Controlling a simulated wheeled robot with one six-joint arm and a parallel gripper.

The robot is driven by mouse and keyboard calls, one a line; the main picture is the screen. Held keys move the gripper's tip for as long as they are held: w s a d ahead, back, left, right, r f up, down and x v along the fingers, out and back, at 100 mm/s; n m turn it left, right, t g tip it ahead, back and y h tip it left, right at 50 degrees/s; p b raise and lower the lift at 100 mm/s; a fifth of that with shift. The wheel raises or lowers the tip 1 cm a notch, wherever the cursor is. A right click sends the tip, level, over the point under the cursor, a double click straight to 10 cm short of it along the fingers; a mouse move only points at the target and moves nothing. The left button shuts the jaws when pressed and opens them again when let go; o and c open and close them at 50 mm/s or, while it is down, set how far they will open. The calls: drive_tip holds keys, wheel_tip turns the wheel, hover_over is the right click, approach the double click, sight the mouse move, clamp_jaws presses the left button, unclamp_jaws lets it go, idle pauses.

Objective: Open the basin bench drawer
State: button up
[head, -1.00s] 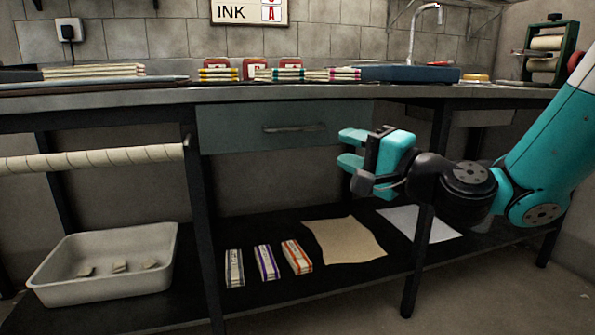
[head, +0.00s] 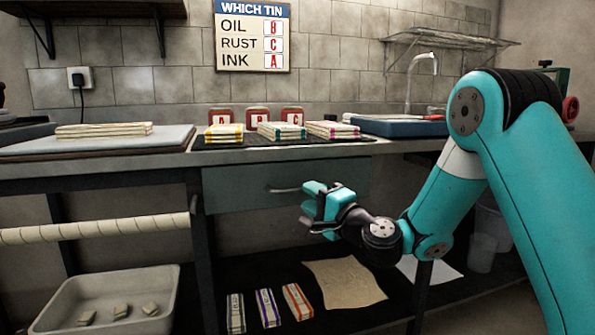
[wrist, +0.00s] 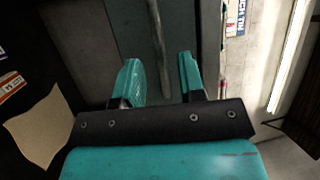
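The basin bench drawer (head: 235,187) is a grey-green panel under the bench top, flush with the bench front and shut. Its metal bar handle (head: 284,189) shows at its middle; my gripper covers the right end. My gripper (head: 308,207) is in front of the drawer's right half, its teal fingers pointing at the front. In the wrist view my gripper (wrist: 159,66) is open and empty. The handle (wrist: 158,40) runs lengthwise there, in line with the gap between the fingers and seemingly beyond the tips. Contact cannot be seen.
A paper roll (head: 95,229) is at the left. The lower shelf holds a tray (head: 60,313), small cloth bundles and a tan sheet (head: 345,282). A dark bench leg stands below my arm.

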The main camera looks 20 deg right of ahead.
sight(299, 190)
drive_tip(key=shift+p+x, duration=0.8)
drive_tip(key=shift+x, duration=1.45)
drive_tip(key=shift+c, duration=0.5)
